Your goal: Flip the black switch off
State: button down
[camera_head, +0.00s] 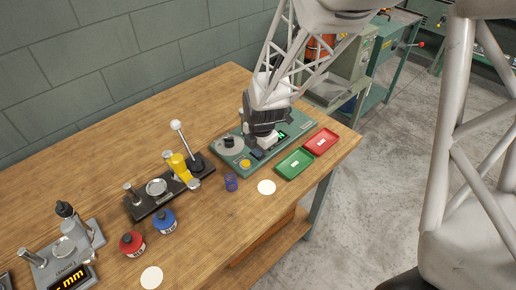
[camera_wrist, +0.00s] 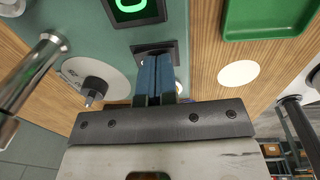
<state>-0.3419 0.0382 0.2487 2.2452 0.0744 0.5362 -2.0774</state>
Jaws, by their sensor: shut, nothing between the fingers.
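The black switch (camera_wrist: 165,45) sits in a dark square housing on the teal machine panel, in the upper middle of the wrist view. My gripper (camera_wrist: 157,60) is right over it, with its two blue fingers shut together and empty. The fingers hide most of the switch, so its lever position and any contact cannot be told. In the head view my gripper (camera_head: 259,145) is down at the teal coiler (camera_head: 283,148). A green lit display (camera_wrist: 132,8) is beside the switch.
A grey disc with a black knob (camera_head: 229,145) and a yellow button (camera_head: 245,163) are on the coiler. Green (camera_head: 294,163) and red (camera_head: 321,141) trays lie to its right. A purple cup (camera_head: 231,182) and white disc (camera_head: 266,187) are in front.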

jog(key=shift+r, duration=0.15)
notch_tip(320, 180, up, 14)
jog(key=s+d, duration=0.1)
jog(key=shift+f, duration=0.2)
dwell(0.7)
dwell(0.3)
jog(key=shift+w+a, duration=0.3)
jog(key=shift+w, duration=0.25)
jog(key=shift+f, duration=0.1)
jog(key=shift+w+a+f, duration=0.2)
jog(key=shift+f, duration=2.1)
jog(key=shift+w+a+f, duration=0.2)
jog(key=shift+f, duration=2.1)
jog(key=shift+w+a+f, duration=0.2)
jog(key=shift+f, duration=2.1)
jog(key=shift+f, duration=0.15)
jog(key=shift+s+d, duration=0.15)
jog(key=shift+s+d+r, duration=0.2)
jog(key=shift+s+d, duration=0.15)
jog(key=shift+d, duration=0.05)
